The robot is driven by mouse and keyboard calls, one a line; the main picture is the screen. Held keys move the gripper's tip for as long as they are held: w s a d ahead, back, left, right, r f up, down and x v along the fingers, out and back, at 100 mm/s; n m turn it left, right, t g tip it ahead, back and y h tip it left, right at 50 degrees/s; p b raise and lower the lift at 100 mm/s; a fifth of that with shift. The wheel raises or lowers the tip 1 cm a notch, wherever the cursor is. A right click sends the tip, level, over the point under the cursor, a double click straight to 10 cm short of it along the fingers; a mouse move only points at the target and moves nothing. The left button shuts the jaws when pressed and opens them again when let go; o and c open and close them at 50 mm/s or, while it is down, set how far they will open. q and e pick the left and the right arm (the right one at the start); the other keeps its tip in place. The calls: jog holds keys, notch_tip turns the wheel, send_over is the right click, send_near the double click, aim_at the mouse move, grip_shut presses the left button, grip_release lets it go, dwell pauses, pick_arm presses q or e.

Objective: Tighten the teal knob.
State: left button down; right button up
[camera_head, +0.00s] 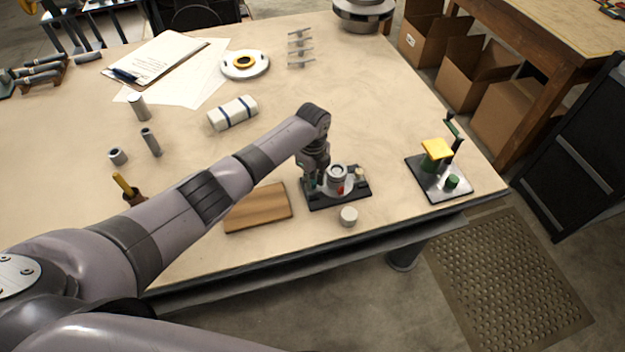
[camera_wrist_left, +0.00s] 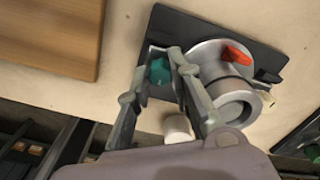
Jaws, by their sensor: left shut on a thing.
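The teal knob (camera_wrist_left: 159,70) shows between the fingers of my left gripper (camera_wrist_left: 160,68) in the left wrist view; the fingers are shut on it from both sides. In the head view my left gripper (camera_head: 316,182) points down at the left side of the grey round casing (camera_head: 337,176), and the knob is mostly hidden by the fingers. The casing also shows in the left wrist view (camera_wrist_left: 234,103), with a red lever (camera_wrist_left: 236,54) on it. It stands on a black base plate (camera_head: 352,198). My right gripper is not in view.
A small white cylinder (camera_head: 348,217) stands just in front of the plate. A wooden board (camera_head: 258,208) lies to its left. A fixture with a yellow block (camera_head: 436,148) stands to the right, near the table's edge. The table behind the casing is mostly clear.

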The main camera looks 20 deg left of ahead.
pick_arm(q)
jog(key=shift+d+r+m, duration=0.1)
jog(key=shift+m, duration=0.4)
jog(key=c, duration=1.4)
grip_release()
jog(key=shift+n, duration=0.3)
